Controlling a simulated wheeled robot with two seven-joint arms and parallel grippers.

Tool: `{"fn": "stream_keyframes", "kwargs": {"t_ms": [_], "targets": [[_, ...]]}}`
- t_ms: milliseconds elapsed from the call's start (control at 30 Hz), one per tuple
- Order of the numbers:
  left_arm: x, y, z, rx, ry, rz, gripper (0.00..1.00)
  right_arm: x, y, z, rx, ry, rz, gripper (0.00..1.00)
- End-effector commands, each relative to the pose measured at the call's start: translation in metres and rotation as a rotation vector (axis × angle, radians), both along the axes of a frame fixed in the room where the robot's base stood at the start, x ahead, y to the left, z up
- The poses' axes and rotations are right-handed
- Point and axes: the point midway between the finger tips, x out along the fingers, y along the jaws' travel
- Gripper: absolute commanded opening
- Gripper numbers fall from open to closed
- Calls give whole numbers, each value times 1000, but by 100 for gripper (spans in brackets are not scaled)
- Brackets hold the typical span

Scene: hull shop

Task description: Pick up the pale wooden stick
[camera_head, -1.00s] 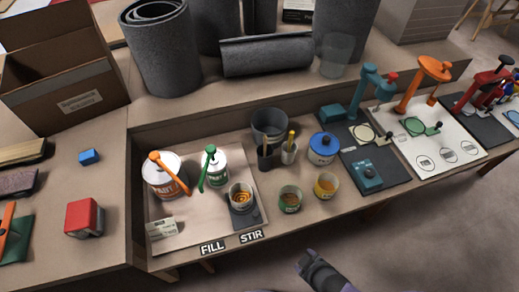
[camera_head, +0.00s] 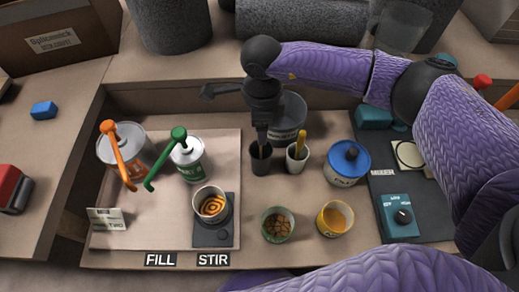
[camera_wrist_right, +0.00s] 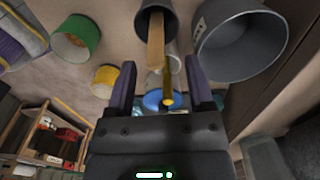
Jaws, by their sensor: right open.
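The pale wooden stick (camera_wrist_right: 156,42) stands in a dark cup (camera_wrist_right: 158,8) in the right wrist view. My right gripper (camera_head: 262,138) points down just above this cup. In the right wrist view its two fingers (camera_wrist_right: 162,88) are apart, and the stick's free end shows in line with the gap. I cannot tell whether it is between the fingertips. My left gripper is not in view.
A white cup (camera_head: 297,160) with a yellow-handled tool (camera_head: 300,143) stands close beside the dark cup. A grey bucket (camera_head: 289,122) is right behind. A blue-lidded can (camera_head: 347,162), a green tub (camera_head: 278,225) and a yellow tub (camera_head: 335,219) are near. Pump-topped paint cans stand left.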

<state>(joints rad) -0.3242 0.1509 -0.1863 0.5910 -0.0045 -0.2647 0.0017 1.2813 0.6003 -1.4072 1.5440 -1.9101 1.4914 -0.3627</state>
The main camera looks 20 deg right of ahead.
Motion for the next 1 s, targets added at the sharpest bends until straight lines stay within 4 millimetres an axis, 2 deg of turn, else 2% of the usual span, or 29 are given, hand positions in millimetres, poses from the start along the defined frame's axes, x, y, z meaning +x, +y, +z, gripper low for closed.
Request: {"fn": "stream_keyframes", "kwargs": {"t_ms": [233, 300, 467, 800, 1000], "targets": [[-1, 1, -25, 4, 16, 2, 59, -4, 2, -50, 2, 5, -1, 68], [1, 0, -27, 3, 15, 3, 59, -4, 2, -56, 3, 3, 0, 68], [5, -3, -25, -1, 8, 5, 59, -3, 2, -52, 4, 1, -1, 68], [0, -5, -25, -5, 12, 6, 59, -3, 3, -52, 5, 1, -2, 0], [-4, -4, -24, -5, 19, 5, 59, -3, 3, -52, 5, 1, -2, 0]]}}
